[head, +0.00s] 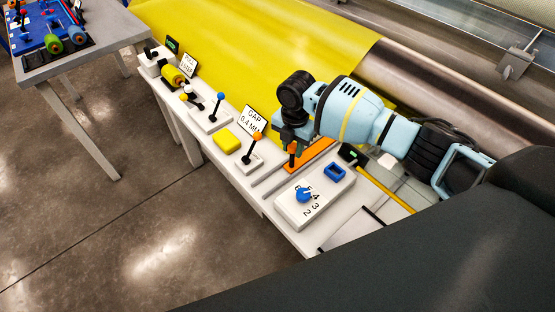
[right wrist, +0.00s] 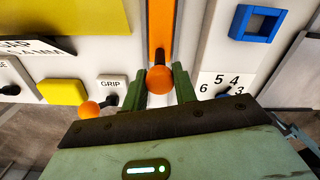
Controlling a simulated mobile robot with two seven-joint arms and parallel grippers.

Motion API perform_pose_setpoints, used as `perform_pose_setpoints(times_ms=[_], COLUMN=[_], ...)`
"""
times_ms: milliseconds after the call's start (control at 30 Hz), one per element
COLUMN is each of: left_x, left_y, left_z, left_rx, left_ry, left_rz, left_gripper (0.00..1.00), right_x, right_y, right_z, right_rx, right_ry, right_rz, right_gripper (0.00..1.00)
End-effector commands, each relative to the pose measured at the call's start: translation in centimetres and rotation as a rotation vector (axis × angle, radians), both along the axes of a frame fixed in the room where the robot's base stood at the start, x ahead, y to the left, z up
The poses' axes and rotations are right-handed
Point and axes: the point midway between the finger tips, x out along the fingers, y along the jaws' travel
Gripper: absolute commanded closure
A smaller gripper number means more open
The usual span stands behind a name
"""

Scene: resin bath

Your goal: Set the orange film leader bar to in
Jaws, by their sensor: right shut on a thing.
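The orange film leader bar (head: 318,154) lies flat in a slot of the white bench, running back toward the yellow film. It also shows in the right wrist view (right wrist: 161,24) as an orange strip with an orange ball knob (right wrist: 159,80) at its near end. My right gripper (head: 291,146) is over this near end. In the right wrist view its two green fingers (right wrist: 164,82) stand on either side of the knob, and it is shut on the knob. The gripper and arm partly hide the bar in the head view. My left gripper is not in view.
Left of the bar stand an orange-topped lever (head: 257,137) marked GRIP, a yellow block (head: 226,140) and a blue-topped lever (head: 220,97). To its right is a box with a numbered blue dial (head: 304,194) and a blue square frame (head: 335,171). Yellow film (head: 250,50) lies behind.

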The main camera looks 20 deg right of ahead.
Motion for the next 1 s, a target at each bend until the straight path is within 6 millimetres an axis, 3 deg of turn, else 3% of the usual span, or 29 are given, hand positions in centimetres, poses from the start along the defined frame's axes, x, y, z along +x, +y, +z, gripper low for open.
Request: perform_pose_setpoints(times_ms=[100, 400, 933, 967, 1000], left_x=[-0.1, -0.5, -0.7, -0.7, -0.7], left_y=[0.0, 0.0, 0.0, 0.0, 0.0], left_z=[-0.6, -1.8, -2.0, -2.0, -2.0], left_rx=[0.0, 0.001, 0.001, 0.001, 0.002], left_ry=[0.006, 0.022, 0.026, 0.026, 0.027], left_rz=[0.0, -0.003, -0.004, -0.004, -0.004], left_gripper=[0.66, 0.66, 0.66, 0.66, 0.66], right_x=[1.1, 2.8, 3.2, 3.2, 3.2], right_y=[-3.4, -8.0, -9.2, -9.2, -9.2], right_z=[-0.3, -0.2, 0.1, 0.1, 0.1], right_rx=[-0.004, -0.002, -0.006, -0.006, -0.006], right_ry=[0.006, 0.005, 0.0, 0.0, 0.0], right_rz=[-0.009, -0.005, -0.004, -0.005, -0.005], right_gripper=[1.0, 1.0, 1.0, 0.7, 0.64])
